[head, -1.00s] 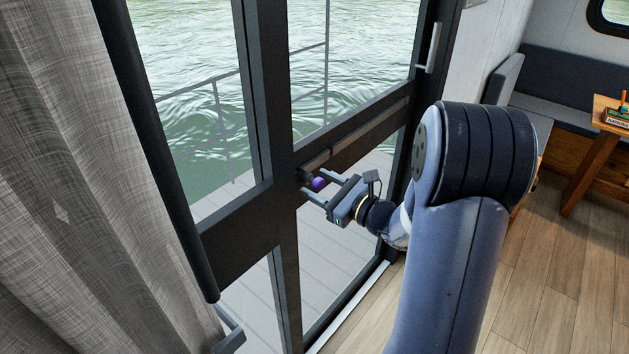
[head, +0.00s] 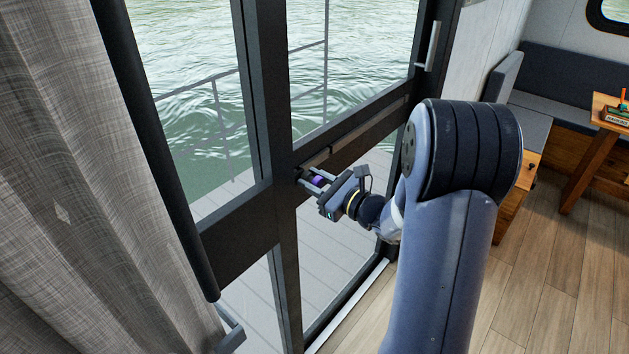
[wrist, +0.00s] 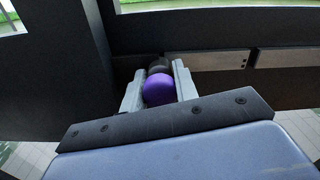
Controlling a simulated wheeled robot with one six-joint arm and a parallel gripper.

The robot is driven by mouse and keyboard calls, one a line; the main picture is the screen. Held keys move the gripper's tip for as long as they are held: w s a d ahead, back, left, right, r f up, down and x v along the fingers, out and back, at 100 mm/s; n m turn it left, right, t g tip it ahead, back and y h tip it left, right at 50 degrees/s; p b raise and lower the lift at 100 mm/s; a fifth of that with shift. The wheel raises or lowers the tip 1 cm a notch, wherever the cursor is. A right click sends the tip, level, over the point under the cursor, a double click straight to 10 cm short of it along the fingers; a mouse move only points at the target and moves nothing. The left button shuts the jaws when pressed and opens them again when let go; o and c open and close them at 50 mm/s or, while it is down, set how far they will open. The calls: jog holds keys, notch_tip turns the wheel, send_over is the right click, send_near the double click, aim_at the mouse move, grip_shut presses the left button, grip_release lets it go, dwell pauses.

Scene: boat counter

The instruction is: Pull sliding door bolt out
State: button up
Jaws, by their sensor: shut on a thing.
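The door bolt has a round purple knob (wrist: 159,89) with a dark part behind it, at the dark crossbar of the sliding door (head: 245,222). My gripper (wrist: 159,85) is shut on the bolt, one finger on each side of the knob. In the head view my gripper (head: 309,178) reaches the crossbar from the right. How far the bolt is out of its seat cannot be seen.
A grey curtain (head: 80,180) hangs at the left. A vertical door handle (head: 432,46) is at the upper right of the frame. A wooden table (head: 598,150) and dark bench (head: 570,85) stand at the right. The wood floor (head: 545,270) is clear.

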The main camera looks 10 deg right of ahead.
jog(key=shift+c, duration=1)
jog(key=shift+s+d, duration=0.3)
jog(key=shift+s, duration=0.15)
jog(key=shift+s+d, duration=0.1)
jog(key=o, duration=1)
jog(key=shift+o, duration=0.2)
jog(key=b+v, duration=0.1)
jog(key=v, duration=0.9)
jog(key=shift+s+d+b, duration=0.2)
jog(key=shift+s+b, duration=0.15)
jog(key=shift+b, duration=0.05)
jog(key=p+x, duration=0.1)
jog(key=x, duration=1)
jog(key=shift+w+a+p, duration=0.15)
jog(key=shift+w+p, duration=0.15)
jog(key=shift+p, duration=0.05)
